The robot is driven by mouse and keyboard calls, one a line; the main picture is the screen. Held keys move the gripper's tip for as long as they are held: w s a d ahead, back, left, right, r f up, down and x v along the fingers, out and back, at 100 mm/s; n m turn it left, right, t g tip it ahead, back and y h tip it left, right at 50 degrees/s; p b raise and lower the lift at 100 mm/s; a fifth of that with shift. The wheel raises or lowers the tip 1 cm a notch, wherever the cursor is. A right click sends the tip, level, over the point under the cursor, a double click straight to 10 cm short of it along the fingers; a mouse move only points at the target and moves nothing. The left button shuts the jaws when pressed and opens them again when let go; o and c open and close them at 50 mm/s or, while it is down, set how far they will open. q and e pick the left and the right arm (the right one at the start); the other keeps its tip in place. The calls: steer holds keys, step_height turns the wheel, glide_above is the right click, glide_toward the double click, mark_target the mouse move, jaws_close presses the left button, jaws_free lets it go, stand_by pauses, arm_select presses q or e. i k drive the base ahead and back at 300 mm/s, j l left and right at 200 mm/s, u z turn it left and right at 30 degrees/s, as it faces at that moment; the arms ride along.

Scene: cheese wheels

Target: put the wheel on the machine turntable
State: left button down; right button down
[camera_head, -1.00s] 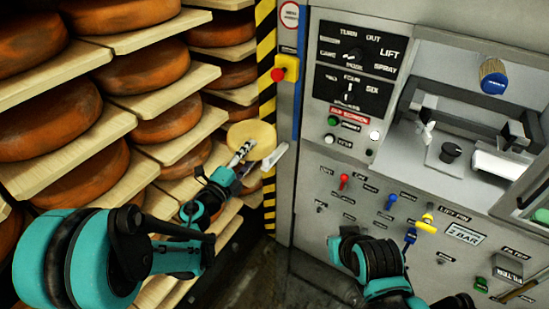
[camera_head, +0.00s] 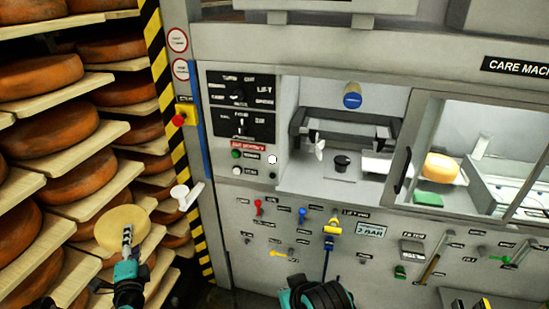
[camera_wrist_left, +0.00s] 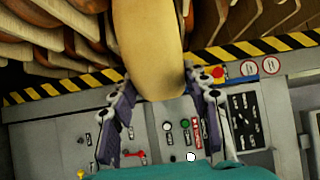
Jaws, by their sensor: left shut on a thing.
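A pale yellow cheese wheel (camera_head: 122,229) is held in my left gripper (camera_head: 127,244), at the lower left of the head view in front of the shelves. In the left wrist view the wheel (camera_wrist_left: 147,45) stands edge-on between the two fingers of the left gripper (camera_wrist_left: 160,95). The machine's open bay (camera_head: 335,150) holds a small black knob-like piece (camera_head: 341,163) on its pale floor, which may be the turntable centre. My right arm shows at the bottom centre of the head view; its fingers cannot be made out.
Wooden shelves (camera_head: 90,204) with several orange-brown wheels (camera_head: 80,178) fill the left. A yellow-black striped post (camera_head: 165,85) and a white handle (camera_head: 187,195) stand between shelves and machine. A control panel (camera_head: 241,105) is left of the bay. A glazed compartment (camera_head: 403,160) is at right.

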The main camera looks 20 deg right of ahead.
mark_target(342, 159)
steer(key=k+l+z, duration=0.15)
steer(key=l, duration=0.2)
steer(key=k+l+z, duration=0.35)
steer(key=l, duration=0.4)
